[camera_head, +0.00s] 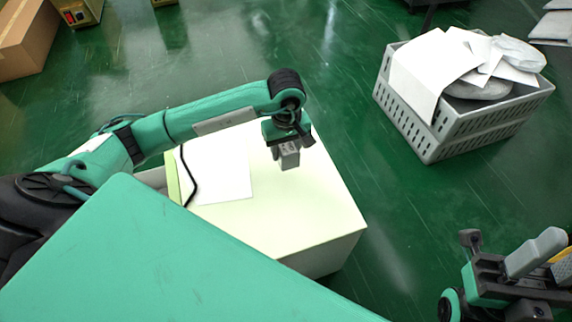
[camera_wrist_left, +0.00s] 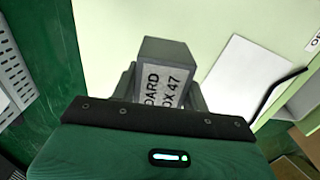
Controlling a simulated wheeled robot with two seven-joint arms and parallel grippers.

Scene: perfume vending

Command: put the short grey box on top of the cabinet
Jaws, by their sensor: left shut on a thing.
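The short grey box (camera_head: 289,157) is held in my left gripper (camera_head: 287,142), which is shut on it. In the left wrist view the box (camera_wrist_left: 165,75) sits between the fingers and shows a label with dark letters, partly hidden. The pale cream cabinet (camera_head: 300,205) is below, and the box is over its top; I cannot tell whether it touches the top. The cabinet top also shows in the left wrist view (camera_wrist_left: 110,30). My right gripper (camera_head: 510,265) is at the lower right, away from the cabinet; its fingers are unclear.
A white sheet (camera_head: 222,180) and a black cable or handle lie at the left of the cabinet top. A grey crate (camera_head: 432,140) with papers stands on the green floor at the right. A cardboard box (camera_head: 28,40) is at the upper left.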

